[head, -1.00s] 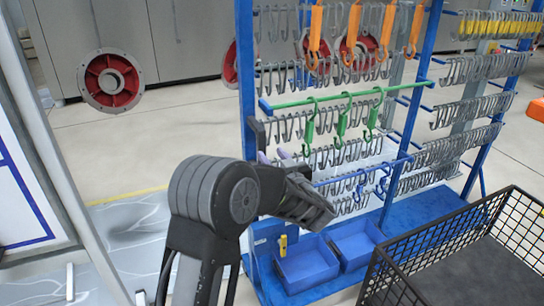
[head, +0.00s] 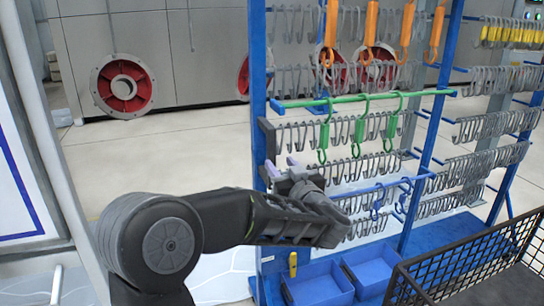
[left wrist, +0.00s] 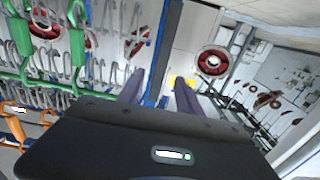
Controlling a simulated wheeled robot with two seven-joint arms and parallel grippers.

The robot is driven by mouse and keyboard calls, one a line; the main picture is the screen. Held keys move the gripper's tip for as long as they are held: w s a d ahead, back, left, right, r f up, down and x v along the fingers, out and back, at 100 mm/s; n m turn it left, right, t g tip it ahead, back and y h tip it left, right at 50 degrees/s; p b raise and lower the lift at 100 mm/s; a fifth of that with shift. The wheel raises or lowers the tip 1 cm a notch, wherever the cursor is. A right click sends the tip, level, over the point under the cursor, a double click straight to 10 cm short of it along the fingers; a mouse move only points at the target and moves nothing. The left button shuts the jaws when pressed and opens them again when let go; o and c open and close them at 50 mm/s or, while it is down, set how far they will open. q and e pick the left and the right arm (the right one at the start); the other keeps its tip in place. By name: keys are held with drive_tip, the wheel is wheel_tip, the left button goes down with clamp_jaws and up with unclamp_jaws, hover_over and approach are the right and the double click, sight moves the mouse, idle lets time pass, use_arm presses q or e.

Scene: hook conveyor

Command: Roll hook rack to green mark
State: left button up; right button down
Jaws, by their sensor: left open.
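The hook rack is a blue frame (head: 258,90) with rows of grey, orange, green and blue hooks, on the right half of the head view. Its blue upright also shows in the left wrist view (left wrist: 173,40). In the left wrist view the open fingers (left wrist: 159,88) appear on either side of the blue upright. I cannot tell whether they touch it. No green floor mark can be made out. My right gripper is not in view.
A black wire basket (head: 475,265) stands at the lower right, close to the rack. Two blue bins (head: 318,285) sit at the rack's foot. Red round flanges (head: 124,86) are at the grey back wall. The floor (head: 190,140) left of the rack is clear.

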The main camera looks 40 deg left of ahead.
sight(273, 155)
use_arm(q)
drive_tip(key=x, duration=0.7)
drive_tip(key=shift+w+a+f, duration=0.1)
drive_tip(key=shift+w+a, duration=0.1)
drive_tip(key=shift+a, duration=0.15)
clamp_jaws()
idle(1.1)
